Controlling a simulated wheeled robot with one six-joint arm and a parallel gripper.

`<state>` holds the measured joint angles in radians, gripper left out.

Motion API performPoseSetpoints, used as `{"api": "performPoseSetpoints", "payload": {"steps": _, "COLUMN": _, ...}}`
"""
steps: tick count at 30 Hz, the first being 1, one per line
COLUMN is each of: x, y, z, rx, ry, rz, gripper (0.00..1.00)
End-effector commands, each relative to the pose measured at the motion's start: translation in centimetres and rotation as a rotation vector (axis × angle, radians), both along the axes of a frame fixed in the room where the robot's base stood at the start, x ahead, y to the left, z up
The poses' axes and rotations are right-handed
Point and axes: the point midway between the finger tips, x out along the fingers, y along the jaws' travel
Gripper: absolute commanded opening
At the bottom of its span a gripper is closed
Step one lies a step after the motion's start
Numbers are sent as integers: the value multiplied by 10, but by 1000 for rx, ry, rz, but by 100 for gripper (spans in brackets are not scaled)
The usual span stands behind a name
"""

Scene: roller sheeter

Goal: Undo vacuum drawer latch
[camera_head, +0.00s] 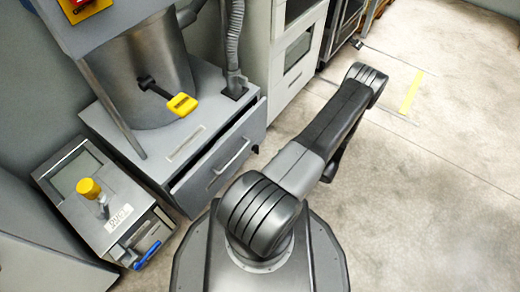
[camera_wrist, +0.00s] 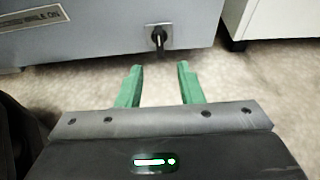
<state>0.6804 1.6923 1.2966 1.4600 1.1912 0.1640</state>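In the wrist view, a small black latch or knob (camera_wrist: 158,38) on a pale metal plate sits near the lower edge of a grey panel (camera_wrist: 95,35). It points downward. My gripper (camera_wrist: 161,68) has two green fingers spread apart with nothing between them, below and in front of the latch, not touching it. In the head view, a grey cabinet has a drawer (camera_head: 222,165) with a bar handle; a dark gap shows along its top edge. My gripper is hidden in that view. I cannot tell whether the latch belongs to this drawer.
A metal drum (camera_head: 140,65) with a yellow-handled lever (camera_head: 182,104) stands on the cabinet. A small grey unit (camera_head: 100,205) with a yellow knob and blue lever is at left. A white cabinet (camera_wrist: 272,18) is right of the grey panel. Open floor (camera_head: 440,170) lies right.

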Motion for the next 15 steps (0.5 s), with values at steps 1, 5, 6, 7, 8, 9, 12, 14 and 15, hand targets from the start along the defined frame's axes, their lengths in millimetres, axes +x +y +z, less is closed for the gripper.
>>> {"api": "performPoseSetpoints", "payload": {"steps": 1, "x": 5, "y": 9, "z": -7, "rx": -1, "ry": 1, "rz": 5, "gripper": 34}}
{"api": "performPoseSetpoints", "payload": {"steps": 5, "x": 20, "y": 30, "z": -18, "rx": 0, "ry": 0, "rz": 7, "gripper": 34}}
{"api": "performPoseSetpoints", "payload": {"steps": 6, "x": 25, "y": 36, "z": -22, "rx": 0, "ry": 0, "rz": 7, "gripper": 34}}
{"api": "performPoseSetpoints", "payload": {"steps": 7, "x": 28, "y": 41, "z": -24, "rx": 0, "ry": 0, "rz": 7, "gripper": 34}}
{"api": "performPoseSetpoints", "payload": {"steps": 8, "x": 31, "y": 46, "z": -26, "rx": -1, "ry": 0, "rz": 7, "gripper": 34}}
{"api": "performPoseSetpoints", "payload": {"steps": 9, "x": 36, "y": 52, "z": -29, "rx": -1, "ry": 0, "rz": 6, "gripper": 34}}
{"api": "performPoseSetpoints", "payload": {"steps": 12, "x": 45, "y": 65, "z": -35, "rx": -2, "ry": 0, "rz": 5, "gripper": 34}}
{"api": "performPoseSetpoints", "payload": {"steps": 14, "x": 50, "y": 71, "z": -39, "rx": -3, "ry": -1, "rz": 5, "gripper": 34}}
{"api": "performPoseSetpoints", "payload": {"steps": 15, "x": 53, "y": 75, "z": -40, "rx": -3, "ry": -1, "rz": 4, "gripper": 34}}
